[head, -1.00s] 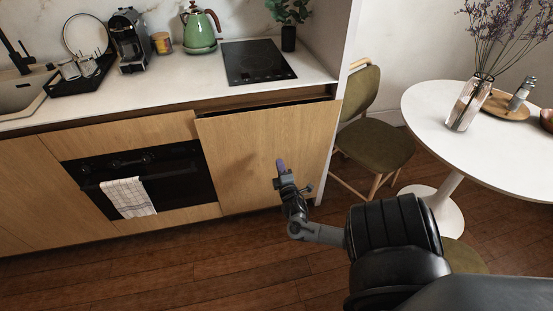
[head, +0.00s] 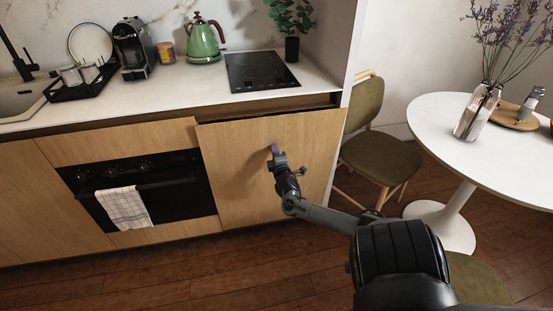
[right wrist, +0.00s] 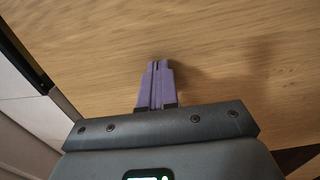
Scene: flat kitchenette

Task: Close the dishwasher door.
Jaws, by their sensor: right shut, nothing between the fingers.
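The dishwasher door (head: 235,175) is the wooden front panel right of the oven, below the cooktop. It stands nearly upright, with a narrow dark gap along its top edge under the counter. My right gripper (head: 274,149) is in front of the upper middle of the panel, its purple fingertips at or very near the wood. In the right wrist view the fingers (right wrist: 158,80) are together with nothing between them, and the wooden door surface (right wrist: 220,50) fills most of the picture. I cannot tell whether the tips touch it. My left gripper is not in view.
The oven (head: 150,185) with a hanging towel (head: 123,207) is left of the door. A green chair (head: 380,155) and a white round table (head: 470,145) stand to the right. The counter (head: 185,88) holds a kettle, coffee machine and cooktop.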

